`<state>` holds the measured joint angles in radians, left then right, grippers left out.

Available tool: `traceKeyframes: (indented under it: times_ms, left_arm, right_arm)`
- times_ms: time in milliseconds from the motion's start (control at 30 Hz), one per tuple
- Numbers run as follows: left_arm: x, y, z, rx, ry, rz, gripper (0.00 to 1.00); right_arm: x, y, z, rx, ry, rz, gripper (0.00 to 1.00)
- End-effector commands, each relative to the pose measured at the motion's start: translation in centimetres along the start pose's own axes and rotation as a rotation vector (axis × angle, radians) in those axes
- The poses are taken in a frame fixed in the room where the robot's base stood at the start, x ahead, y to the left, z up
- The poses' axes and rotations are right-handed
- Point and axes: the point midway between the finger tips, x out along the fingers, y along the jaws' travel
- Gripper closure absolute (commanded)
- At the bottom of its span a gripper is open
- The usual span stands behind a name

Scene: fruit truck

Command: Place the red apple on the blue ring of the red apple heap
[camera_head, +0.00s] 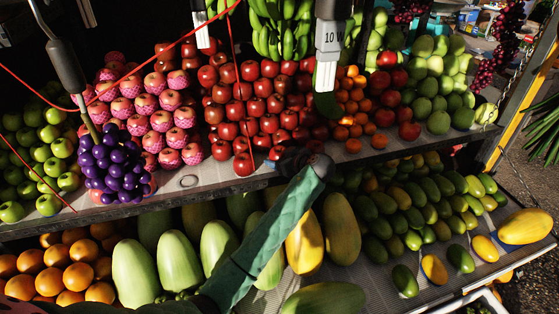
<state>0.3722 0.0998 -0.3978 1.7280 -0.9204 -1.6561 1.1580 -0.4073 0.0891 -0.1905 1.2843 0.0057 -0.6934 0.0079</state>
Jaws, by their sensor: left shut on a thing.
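The red apple heap (240,95) is a bank of dark red apples on the upper shelf, in the middle of the head view. My left gripper (288,160), dark and at the end of a teal-sleeved arm, is at the heap's lower front edge, above the shelf lip. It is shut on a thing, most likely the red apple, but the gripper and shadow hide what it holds. One apple (243,164) sits low at the heap's front, left of the gripper. My right gripper is not in view.
Pink-netted apples (160,110) and purple grapes (115,165) are left of the heap, oranges (350,105) right of it. Melons (180,262) and mangoes (400,210) fill the lower shelf. Hanging lamps (330,45) and a red cord (232,70) cross above.

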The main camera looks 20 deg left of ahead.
Motion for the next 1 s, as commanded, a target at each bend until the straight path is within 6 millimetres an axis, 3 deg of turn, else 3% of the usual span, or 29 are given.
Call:
traceKeyframes:
  times_ms: [367, 400, 500, 867, 1000]
  left_arm:
    - [0.0, 0.0, 0.2, -0.001, 0.000, 0.001, 0.65]
    - [0.0, 0.0, 0.2, -0.001, 0.000, 0.000, 0.34]
    - [0.0, 0.0, 0.1, -0.001, 0.000, 0.000, 0.17]
    - [-0.1, 0.0, -0.1, -0.001, 0.000, 0.000, 0.17]
    - [-1.6, 0.1, 0.0, -0.002, -0.002, 0.001, 0.17]
  right_arm:
    - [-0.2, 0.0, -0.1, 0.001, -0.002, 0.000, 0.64]
    - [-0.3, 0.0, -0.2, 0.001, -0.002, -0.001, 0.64]
    - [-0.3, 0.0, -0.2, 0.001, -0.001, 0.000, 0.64]
    - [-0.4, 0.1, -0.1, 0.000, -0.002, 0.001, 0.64]
    - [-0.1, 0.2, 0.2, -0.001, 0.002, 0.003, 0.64]
